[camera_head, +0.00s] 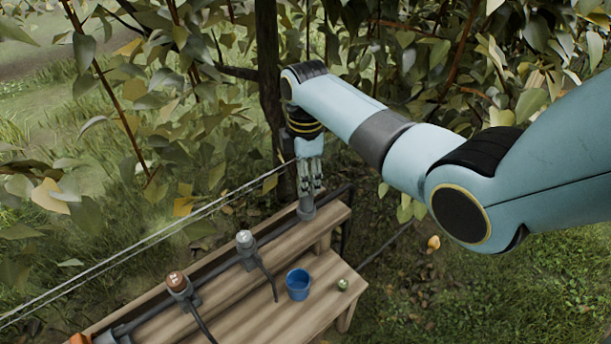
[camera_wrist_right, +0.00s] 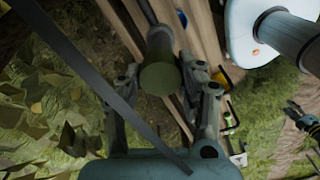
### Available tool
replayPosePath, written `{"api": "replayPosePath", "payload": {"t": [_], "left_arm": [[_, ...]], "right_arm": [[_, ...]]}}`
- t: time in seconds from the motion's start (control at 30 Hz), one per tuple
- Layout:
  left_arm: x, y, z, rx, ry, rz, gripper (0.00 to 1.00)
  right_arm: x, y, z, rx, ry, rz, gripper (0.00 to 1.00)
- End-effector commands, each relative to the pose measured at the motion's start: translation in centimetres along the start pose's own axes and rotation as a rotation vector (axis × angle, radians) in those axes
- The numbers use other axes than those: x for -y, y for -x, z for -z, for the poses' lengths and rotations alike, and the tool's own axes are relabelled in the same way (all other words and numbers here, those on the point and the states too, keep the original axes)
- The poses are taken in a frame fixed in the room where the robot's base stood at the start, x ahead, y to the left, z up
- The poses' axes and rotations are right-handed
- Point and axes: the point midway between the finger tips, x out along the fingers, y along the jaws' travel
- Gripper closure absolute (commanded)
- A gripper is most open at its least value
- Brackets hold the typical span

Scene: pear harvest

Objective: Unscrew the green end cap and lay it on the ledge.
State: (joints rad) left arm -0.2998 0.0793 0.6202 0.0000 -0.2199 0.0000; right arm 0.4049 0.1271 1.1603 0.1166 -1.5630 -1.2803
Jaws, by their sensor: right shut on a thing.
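The green end cap (camera_wrist_right: 160,77) shows end-on in the wrist view as a dull olive disc on a grey fitting (camera_wrist_right: 160,40). My right gripper (camera_head: 310,188) points down at the far end of the pipe. Its fingers (camera_wrist_right: 163,78) are shut on the cap from both sides. In the head view the fingers hide the cap, and the grey pipe end (camera_head: 306,209) shows just below them. The cap appears in line with the fitting; I cannot tell how far it is threaded. The wooden ledge (camera_head: 283,322) lies in front of the pipe.
A blue cup (camera_head: 298,284) and a small green object (camera_head: 342,285) stand on the ledge. Along the pipe are a white-topped fitting (camera_head: 245,240) and a brown-topped one (camera_head: 178,284), with dark hanging strips. Wires run at left. Branches (camera_head: 455,60) crowd around my right arm.

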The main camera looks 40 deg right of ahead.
Motion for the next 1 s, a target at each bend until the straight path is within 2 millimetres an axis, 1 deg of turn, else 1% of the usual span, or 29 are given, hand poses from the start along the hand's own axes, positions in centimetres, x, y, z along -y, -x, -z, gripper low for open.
{"api": "replayPosePath", "payload": {"t": [0.07,0.17,0.4,0.7,0.83,1.0], "left_arm": [[0.1,0.3,0.0,0.000,0.000,0.000,0.60],[0.1,1.1,0.1,0.000,0.000,0.000,0.60],[0.3,3.0,0.4,-0.001,0.000,0.001,0.60],[0.4,4.5,0.5,-0.002,0.000,0.001,0.60],[0.4,4.6,0.6,-0.002,0.000,0.001,0.60],[0.4,4.6,0.5,-0.002,0.000,0.001,0.60]], "right_arm": [[0.1,0.1,0.0,0.000,0.033,0.002,0.92],[0.1,0.3,0.0,0.000,0.159,0.004,0.92],[0.1,0.3,0.0,-0.001,0.611,0.003,0.92],[0.1,0.2,0.0,-0.001,1.162,0.002,0.92],[0.0,0.1,0.0,0.000,1.283,-0.001,0.92],[-0.1,0.0,0.0,0.001,1.302,-0.002,0.92]]}}
